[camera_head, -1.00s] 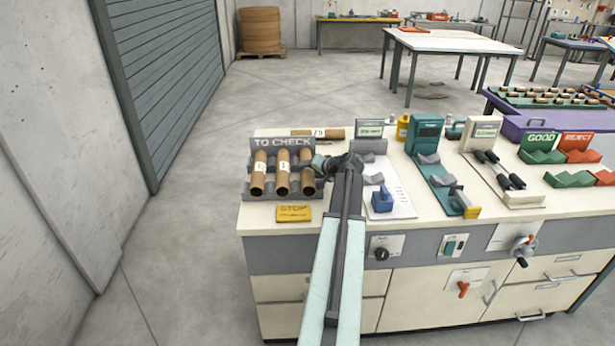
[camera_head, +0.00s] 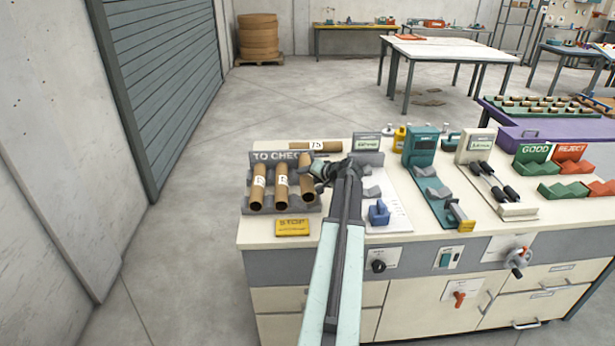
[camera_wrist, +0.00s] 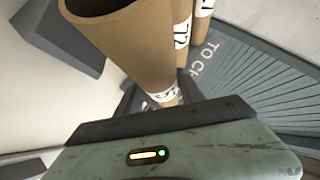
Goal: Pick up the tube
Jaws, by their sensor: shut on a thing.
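Brown cardboard tubes with white labels stand in the grey TO CHECK rack (camera_head: 233,208) at the left of the bench. The left tube (camera_head: 258,187) and the middle tube (camera_head: 281,187) lean upright in their slots. My gripper (camera_head: 318,175) is shut on the right tube (camera_head: 306,186), which tilts a little in the head view. In the wrist view this tube (camera_wrist: 130,45) fills the upper middle, with its open end close to the camera. The other tubes (camera_wrist: 181,25) show behind it. The fingertips are largely hidden.
Another tube (camera_head: 316,146) lies flat behind the rack. A yellow STOP plate (camera_head: 292,228) lies in front of it. To the right stand a grey gauge (camera_head: 366,146), a blue block (camera_head: 379,213), a teal device (camera_head: 420,145) and the GOOD (camera_head: 534,153) and REJECT (camera_head: 574,152) trays.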

